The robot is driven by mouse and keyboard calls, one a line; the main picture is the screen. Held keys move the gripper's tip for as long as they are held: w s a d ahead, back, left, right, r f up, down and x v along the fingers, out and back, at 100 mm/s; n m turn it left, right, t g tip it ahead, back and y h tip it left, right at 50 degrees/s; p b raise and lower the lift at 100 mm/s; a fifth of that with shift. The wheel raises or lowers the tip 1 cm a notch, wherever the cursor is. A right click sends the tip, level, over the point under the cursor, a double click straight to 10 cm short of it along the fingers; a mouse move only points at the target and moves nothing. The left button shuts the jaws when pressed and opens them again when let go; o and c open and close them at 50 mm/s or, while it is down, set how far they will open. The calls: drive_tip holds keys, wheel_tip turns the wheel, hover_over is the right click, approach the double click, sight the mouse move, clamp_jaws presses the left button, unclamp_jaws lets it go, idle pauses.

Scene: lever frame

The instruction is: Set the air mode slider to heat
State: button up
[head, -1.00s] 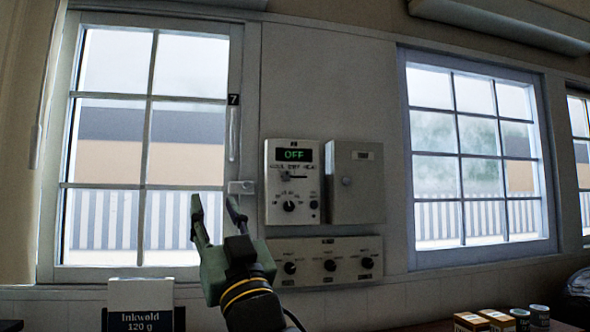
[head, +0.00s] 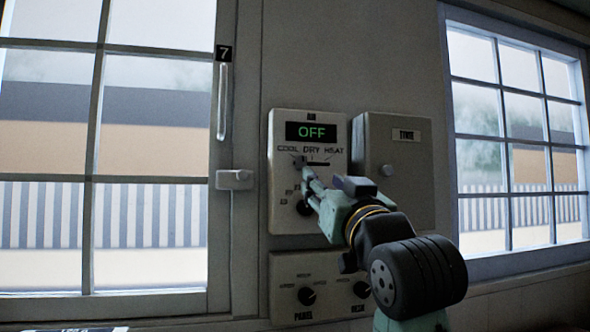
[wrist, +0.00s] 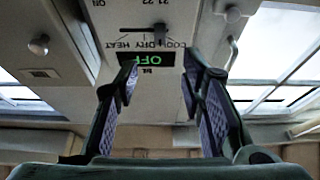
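The air panel (head: 277,215) is a pale wall box with a green OFF display (head: 311,132) and the words COOL, DRY, HEAT from left to right. In the wrist view the panel is upside down, with HEAT at left. There, the dark slider knob (wrist: 158,34) stands at the right end of the visible slot, away from the HEAT side. My gripper (wrist: 160,68) is open and empty, with the knob ahead between its fingers. In the head view my gripper (head: 303,178) is at the panel and partly hides the slider; contact cannot be told.
A grey box (head: 412,205) with a round knob adjoins the panel at right. A lower panel (head: 285,275) has rotary knobs. Windows flank the panels; the left window has a latch (head: 235,180).

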sight(303, 161)
drive_tip(key=p+x, duration=0.4)
drive_tip(key=x, duration=0.6)
drive_tip(key=shift+w+r, duration=0.1)
drive_tip(key=shift+r, duration=0.1)
drive_tip(key=shift+w+a+r+p, duration=0.1)
drive_tip(key=shift+w+a+p, duration=0.05)
drive_tip(key=shift+w+p, duration=0.3)
drive_tip(key=shift+c, duration=0.4)
clamp_jaws()
